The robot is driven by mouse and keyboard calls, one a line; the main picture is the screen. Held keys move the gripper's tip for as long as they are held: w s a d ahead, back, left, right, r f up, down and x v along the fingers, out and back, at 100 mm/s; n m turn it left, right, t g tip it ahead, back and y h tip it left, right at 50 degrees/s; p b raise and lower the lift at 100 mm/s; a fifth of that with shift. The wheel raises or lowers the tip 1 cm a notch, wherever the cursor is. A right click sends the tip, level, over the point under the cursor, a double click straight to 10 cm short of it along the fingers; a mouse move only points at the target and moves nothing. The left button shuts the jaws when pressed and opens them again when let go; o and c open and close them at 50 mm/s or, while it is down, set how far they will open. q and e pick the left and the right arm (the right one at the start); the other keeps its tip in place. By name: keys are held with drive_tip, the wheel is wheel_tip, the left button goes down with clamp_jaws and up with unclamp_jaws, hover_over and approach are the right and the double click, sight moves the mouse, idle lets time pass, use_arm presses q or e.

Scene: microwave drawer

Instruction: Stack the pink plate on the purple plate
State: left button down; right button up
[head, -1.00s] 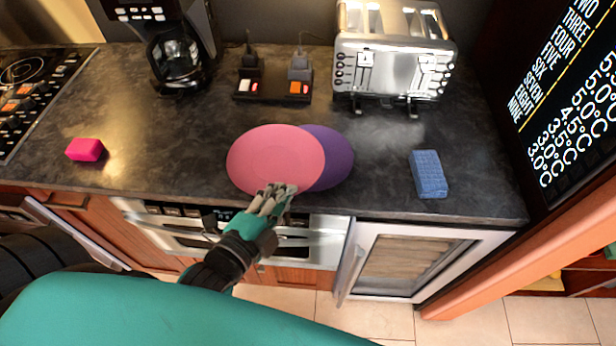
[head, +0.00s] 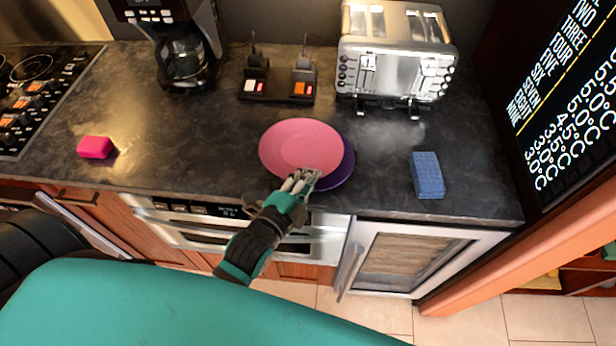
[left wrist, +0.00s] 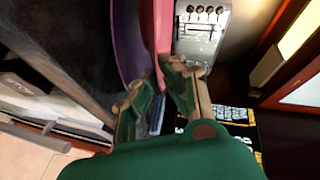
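The pink plate (head: 300,145) is over the purple plate (head: 345,165) in the head view. It covers most of it; a purple crescent shows at the right and near side. My left gripper (head: 300,182) is shut on the near rim of the pink plate. In the left wrist view the pink plate (left wrist: 162,30) runs between the fingers (left wrist: 160,76), and the purple plate (left wrist: 128,40) lies beside it with a narrow gap visible. Whether the plates touch anywhere cannot be told. My right gripper is not in view.
A blue sponge (head: 427,175) lies to the right and a pink block (head: 95,148) to the left. A toaster (head: 395,55), a black switch strip (head: 278,88) and a coffee maker (head: 185,50) stand behind. The counter between block and plates is clear.

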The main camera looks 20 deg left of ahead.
use_arm(q)
drive_tip(key=shift+f, duration=0.2)
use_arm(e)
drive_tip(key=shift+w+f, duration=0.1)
use_arm(q)
drive_tip(key=shift+f, duration=0.15)
drive_tip(key=c, duration=1.8)
unclamp_jaws()
drive_tip(key=shift+o, duration=0.2)
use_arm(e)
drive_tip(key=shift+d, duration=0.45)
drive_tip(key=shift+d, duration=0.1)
